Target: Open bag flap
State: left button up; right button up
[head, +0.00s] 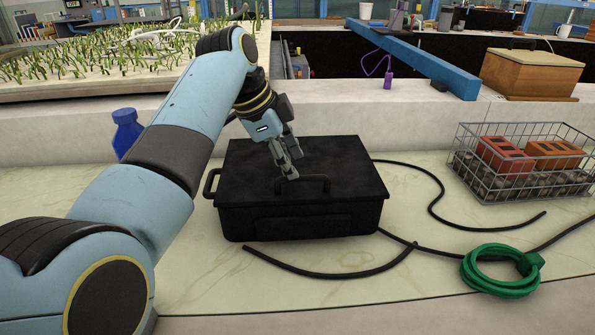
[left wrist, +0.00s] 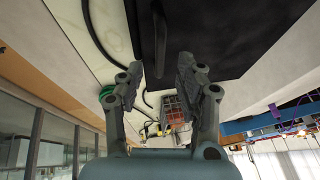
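A black bag (head: 345,165), boxy and closed, lies on the pale counter. Its flat top flap carries a raised black handle (head: 303,184) near the front edge, and a side handle (head: 211,184) sticks out at left. My left gripper (head: 290,168) points down at the top handle from above and behind. In the left wrist view the left gripper (left wrist: 160,75) is open, its two fingers apart. The top handle (left wrist: 158,38) shows there just beyond the gap between the fingertips, with the dark bag (left wrist: 225,30) around it. Contact with the handle cannot be told. My right gripper is out of view.
A wire basket (head: 522,165) with red bricks stands at right. A coiled green hose (head: 497,270) and black cables (head: 330,272) lie on the counter. A blue bottle (head: 127,130) stands at left. A wooden box (head: 530,72) and blue beam (head: 420,60) are behind.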

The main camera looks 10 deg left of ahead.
pick_arm(q)
jog(key=shift+x, duration=1.85)
grip_shut()
